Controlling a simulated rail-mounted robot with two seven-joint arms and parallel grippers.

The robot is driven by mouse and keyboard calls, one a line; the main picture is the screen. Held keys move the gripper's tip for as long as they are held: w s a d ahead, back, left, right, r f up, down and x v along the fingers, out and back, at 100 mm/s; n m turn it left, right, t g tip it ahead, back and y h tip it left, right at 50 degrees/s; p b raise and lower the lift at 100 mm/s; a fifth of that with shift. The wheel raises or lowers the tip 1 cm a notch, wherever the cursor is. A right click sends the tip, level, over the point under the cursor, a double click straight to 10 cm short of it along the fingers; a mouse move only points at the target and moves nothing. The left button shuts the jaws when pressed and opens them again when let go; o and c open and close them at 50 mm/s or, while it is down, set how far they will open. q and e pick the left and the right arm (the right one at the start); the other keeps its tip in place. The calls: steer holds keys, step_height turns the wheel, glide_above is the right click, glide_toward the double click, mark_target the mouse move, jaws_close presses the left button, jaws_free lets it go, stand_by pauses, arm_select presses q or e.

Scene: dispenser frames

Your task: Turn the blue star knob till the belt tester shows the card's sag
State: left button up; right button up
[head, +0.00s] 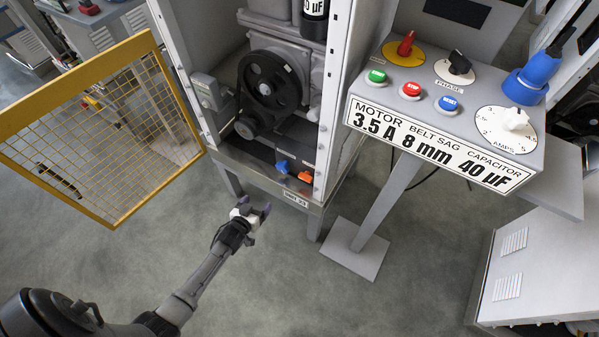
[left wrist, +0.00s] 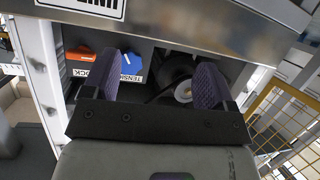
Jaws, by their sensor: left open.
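The blue star knob (head: 282,167) is low inside the open cabinet, left of an orange knob (head: 305,177). In the left wrist view the blue knob (left wrist: 132,64) shows between my fingers, partly hidden by one, above a TENSION label. My left gripper (head: 257,207) is open and empty, in front of and below the cabinet's lower edge, apart from the knob. Its two purple pads show in the left wrist view (left wrist: 157,82). The card (head: 432,143) on the console reads 3.5 A, belt sag 8 mm, 40 µF. I cannot make out a belt tester reading. My right gripper is out of view.
A black pulley (head: 266,86) sits above the knobs. The yellow mesh door (head: 100,130) stands open at the left. The cabinet's metal sill (head: 262,180) lies between gripper and knobs. The console post (head: 385,200) stands to the right. Floor around the arm is clear.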

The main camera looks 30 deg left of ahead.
mark_target(281, 169)
arm_select(q)
step_height(281, 169, up, 6)
steer(key=w+d+f+n+t+h, duration=0.1)
steer(key=w+t, duration=0.1)
steer(key=t, duration=0.2)
steer(key=w+b, duration=0.3)
steer(key=w, duration=0.3)
steer(key=w+b, duration=0.2)
steer(key=w, duration=0.4)
steer(key=shift+a+r+b, duration=0.15)
steer(key=shift+r+b, duration=0.05)
steer(key=shift+b, duration=0.2)
steer(key=shift+w+a+r, duration=0.1)
steer(key=shift+w, duration=0.45)
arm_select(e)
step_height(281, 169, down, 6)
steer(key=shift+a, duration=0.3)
arm_select(q)
steer(key=shift+c, duration=0.4)
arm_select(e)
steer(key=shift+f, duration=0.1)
arm_select(q)
steer(key=c, duration=0.8)
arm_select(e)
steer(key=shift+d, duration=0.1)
